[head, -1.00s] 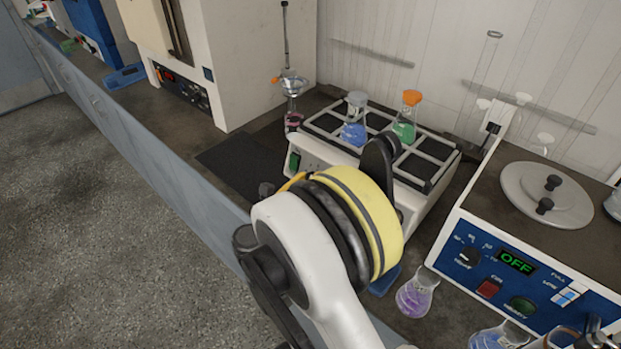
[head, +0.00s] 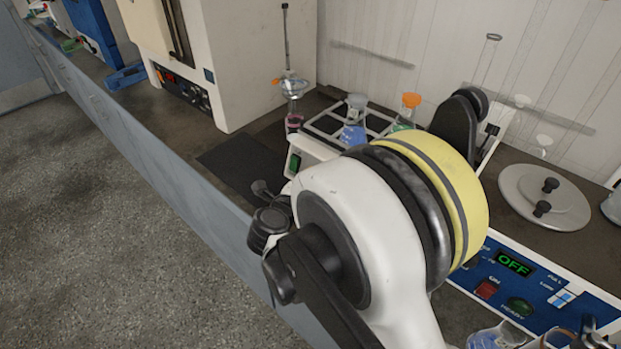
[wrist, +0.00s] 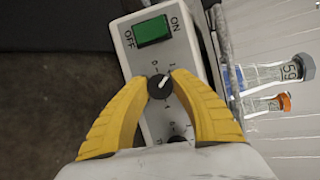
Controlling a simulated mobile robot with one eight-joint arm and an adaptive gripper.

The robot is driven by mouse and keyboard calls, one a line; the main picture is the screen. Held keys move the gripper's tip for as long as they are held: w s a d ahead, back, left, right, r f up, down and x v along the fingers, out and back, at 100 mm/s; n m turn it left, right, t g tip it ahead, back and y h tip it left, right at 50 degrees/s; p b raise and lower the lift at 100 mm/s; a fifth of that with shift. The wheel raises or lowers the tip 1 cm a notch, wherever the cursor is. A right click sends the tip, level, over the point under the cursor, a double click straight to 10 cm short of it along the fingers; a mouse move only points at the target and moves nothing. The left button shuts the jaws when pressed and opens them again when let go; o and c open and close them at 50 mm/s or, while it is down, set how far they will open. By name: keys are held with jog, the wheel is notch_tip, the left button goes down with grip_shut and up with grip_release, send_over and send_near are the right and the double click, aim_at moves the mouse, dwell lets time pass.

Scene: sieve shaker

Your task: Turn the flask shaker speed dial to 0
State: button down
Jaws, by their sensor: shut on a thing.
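The flask shaker (head: 310,152) is a white box with a flask rack on top, partly hidden behind my arm in the head view. In the wrist view its front panel (wrist: 192,62) carries a black speed dial (wrist: 159,88) with a white pointer mark. The mark points up and slightly right; small digits surround the dial, too small to read surely. My gripper (wrist: 164,74) has its yellow fingers closed around the dial, one on each side. The head view hides the gripper and the dial.
A green ON/OFF switch (wrist: 151,32) sits above the dial, and a second black knob (wrist: 177,139) is below. Flasks with blue (head: 354,132) and green liquid stand on the shaker. A blue-panelled device reading OFF (head: 514,263) stands at the right. A dark mat (head: 243,168) lies left.

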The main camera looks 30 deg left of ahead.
jog(key=n+g, duration=0.1)
jog(key=n, duration=0.1)
jog(key=n+p, duration=0.1)
jog(key=n, duration=0.2)
jog(key=shift+g, duration=0.4)
jog(key=shift+n+g+h+p, duration=0.6)
jog(key=shift+n+g, duration=0.1)
jog(key=shift+n, duration=1.2)
jog(key=c, duration=1.1)
grip_release()
jog(key=shift+f, duration=0.1)
jog(key=v, duration=1.2)
